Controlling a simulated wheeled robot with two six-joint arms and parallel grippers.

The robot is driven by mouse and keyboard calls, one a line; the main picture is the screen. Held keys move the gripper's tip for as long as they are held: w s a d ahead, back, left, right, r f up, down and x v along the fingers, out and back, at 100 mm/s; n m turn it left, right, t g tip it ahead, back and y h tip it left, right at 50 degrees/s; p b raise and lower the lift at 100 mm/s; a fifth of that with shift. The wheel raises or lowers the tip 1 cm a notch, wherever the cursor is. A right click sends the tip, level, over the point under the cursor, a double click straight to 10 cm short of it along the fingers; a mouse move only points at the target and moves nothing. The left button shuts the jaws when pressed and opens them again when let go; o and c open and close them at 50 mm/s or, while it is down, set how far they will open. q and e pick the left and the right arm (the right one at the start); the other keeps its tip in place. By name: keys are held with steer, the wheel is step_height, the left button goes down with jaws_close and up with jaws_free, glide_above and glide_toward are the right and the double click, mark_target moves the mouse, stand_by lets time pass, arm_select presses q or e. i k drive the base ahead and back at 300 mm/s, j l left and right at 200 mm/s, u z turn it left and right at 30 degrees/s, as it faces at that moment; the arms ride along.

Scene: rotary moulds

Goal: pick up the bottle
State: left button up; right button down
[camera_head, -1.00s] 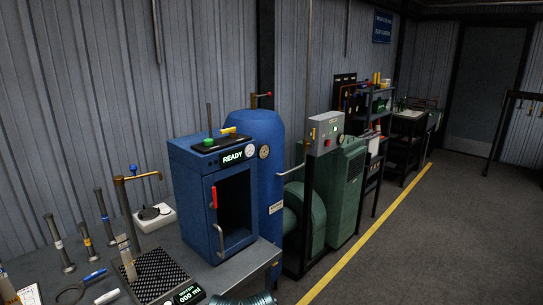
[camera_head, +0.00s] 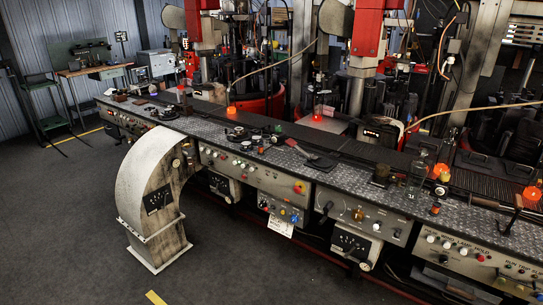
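A clear glass bottle (camera_head: 417,172) appears to stand upright on the long machine bench at the right. Its outline is faint against the dark background. Another clear shape, possibly a bottle (camera_head: 322,92), is farther back above an orange-red glow at the machines, too dim to be sure. Neither of my grippers is in view.
The long bench (camera_head: 340,165) with control panels crosses the view, carrying orange lamps (camera_head: 440,171), a dark pad and small parts. A curved grey housing (camera_head: 150,185) juts out at its front left. Red machines (camera_head: 368,30) stand behind. The floor in front (camera_head: 60,220) is clear.

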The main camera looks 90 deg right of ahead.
mark_target(419, 169)
steer(key=z, duration=3.95)
steer(key=i+j+z, duration=0.1)
steer(key=i+j, duration=0.5)
steer(key=i, duration=0.1)
